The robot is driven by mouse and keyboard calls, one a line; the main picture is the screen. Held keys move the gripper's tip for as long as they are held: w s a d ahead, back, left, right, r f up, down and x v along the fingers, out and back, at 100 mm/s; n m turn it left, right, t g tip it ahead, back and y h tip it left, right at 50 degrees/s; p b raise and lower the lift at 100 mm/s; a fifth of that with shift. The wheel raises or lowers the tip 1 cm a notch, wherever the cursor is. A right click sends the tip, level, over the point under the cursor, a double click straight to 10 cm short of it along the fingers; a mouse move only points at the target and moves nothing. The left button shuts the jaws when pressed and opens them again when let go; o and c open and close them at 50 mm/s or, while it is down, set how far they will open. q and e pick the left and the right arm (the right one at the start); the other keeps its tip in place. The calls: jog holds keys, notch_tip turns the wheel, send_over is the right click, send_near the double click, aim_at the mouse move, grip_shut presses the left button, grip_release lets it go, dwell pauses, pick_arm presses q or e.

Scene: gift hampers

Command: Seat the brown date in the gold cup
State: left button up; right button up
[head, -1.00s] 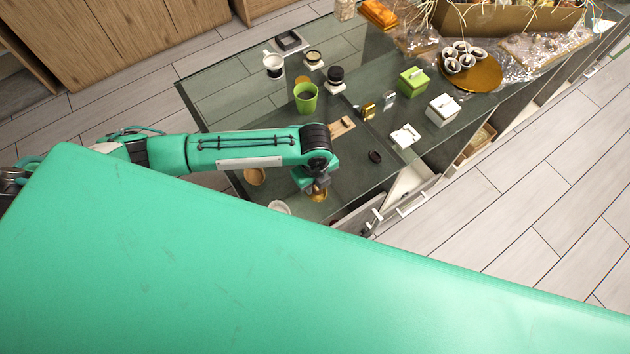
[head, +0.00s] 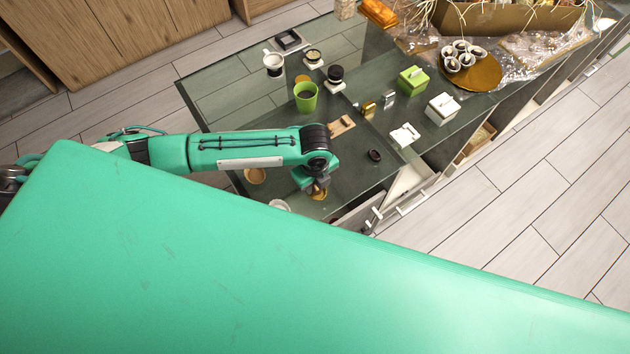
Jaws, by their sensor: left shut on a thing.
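My left gripper (head: 318,187) points down at the near part of the dark table. It is shut on a small brown thing, which looks like the brown date; the fingers and wrist hide most of it. The gold cup (head: 319,196) is directly below the fingertips and only a gold edge of it shows. I cannot tell whether the date touches the cup. My right gripper is not in view.
A tan round dish (head: 255,175) and a white dish (head: 280,205) lie left of the gripper. A dark oval piece (head: 375,155) lies to its right. A green cup (head: 306,97) and a wooden board (head: 341,125) stand farther back. An open drawer (head: 405,182) juts out at the right edge.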

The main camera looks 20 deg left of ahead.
pick_arm(q)
jog(key=shift+f, duration=0.15)
dwell(0.3)
jog(key=shift+p, duration=0.6)
dwell(0.4)
jog(key=o, duration=0.8)
jog(key=shift+r, duration=0.4)
notch_tip(320, 180, up, 13)
jog(key=b, duration=0.2)
jog(key=shift+r+b, duration=0.1)
jog(key=shift+b, duration=0.3)
